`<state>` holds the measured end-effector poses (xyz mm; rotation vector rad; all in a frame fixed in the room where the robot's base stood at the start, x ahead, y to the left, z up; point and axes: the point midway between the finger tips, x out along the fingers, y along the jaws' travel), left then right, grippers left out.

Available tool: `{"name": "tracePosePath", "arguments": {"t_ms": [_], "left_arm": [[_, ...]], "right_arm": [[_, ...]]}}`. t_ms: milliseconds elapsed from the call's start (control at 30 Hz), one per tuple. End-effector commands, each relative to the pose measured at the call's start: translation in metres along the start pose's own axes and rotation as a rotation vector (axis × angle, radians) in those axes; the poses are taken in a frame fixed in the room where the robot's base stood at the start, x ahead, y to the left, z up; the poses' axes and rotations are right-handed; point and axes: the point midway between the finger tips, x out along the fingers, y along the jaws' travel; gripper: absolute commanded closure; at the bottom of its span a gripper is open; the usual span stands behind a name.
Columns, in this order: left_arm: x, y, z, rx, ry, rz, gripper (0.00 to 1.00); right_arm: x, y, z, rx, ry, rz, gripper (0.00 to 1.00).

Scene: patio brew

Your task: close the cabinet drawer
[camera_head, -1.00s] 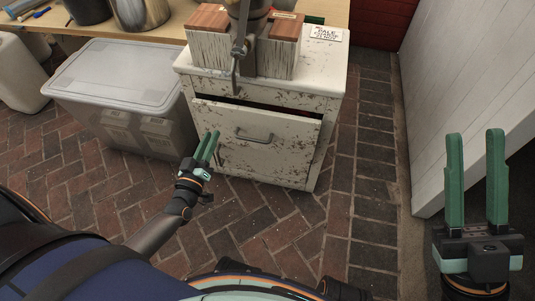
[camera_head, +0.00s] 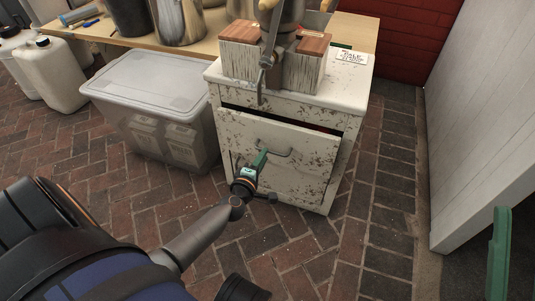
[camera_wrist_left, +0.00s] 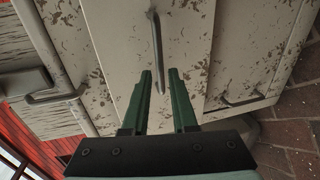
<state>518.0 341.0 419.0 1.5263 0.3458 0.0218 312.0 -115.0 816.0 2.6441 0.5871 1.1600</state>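The worn white cabinet (camera_head: 345,95) stands at the centre of the head view. Its upper drawer (camera_head: 315,145) sits partly out, with a dark gap along its top edge. The drawer has a grey bar handle (camera_head: 275,150). My left gripper (camera_head: 260,159) is in front of the drawer front, just below and left of the handle. Contact cannot be told. My right gripper shows only one green finger (camera_head: 498,255) at the right edge, with clear space beside it.
A grinder-like device with wooden blocks (camera_head: 240,55) and a small label card (camera_head: 351,58) sit on the cabinet top. A lidded clear bin (camera_head: 150,85) stands left. A white wall panel (camera_head: 480,120) is at right. Brick floor is open in front.

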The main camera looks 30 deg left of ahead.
Motion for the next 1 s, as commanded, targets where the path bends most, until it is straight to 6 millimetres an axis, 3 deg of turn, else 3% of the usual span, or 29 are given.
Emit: {"name": "tracePosePath", "arguments": {"t_ms": [100,267,667,900,1000], "left_arm": [[0.021,-0.002,-0.001,0.001,0.001,0.002,0.74],[0.037,-0.001,-0.001,0.002,0.001,0.001,0.74],[0.042,0.000,0.000,0.004,0.000,0.000,0.74],[0.042,0.000,0.000,0.003,0.001,0.000,1.00],[0.042,0.000,0.000,0.003,0.001,0.000,1.00]], "right_arm": [[-0.007,-0.004,0.008,-0.002,-0.005,-0.001,0.65],[-0.010,-0.007,0.012,-0.007,-0.007,-0.003,0.65],[-0.011,-0.008,0.013,-0.008,-0.008,-0.004,0.65],[-0.011,-0.008,0.013,-0.008,-0.008,-0.004,0.65],[-0.011,-0.008,0.013,-0.009,-0.009,-0.006,0.65]]}}
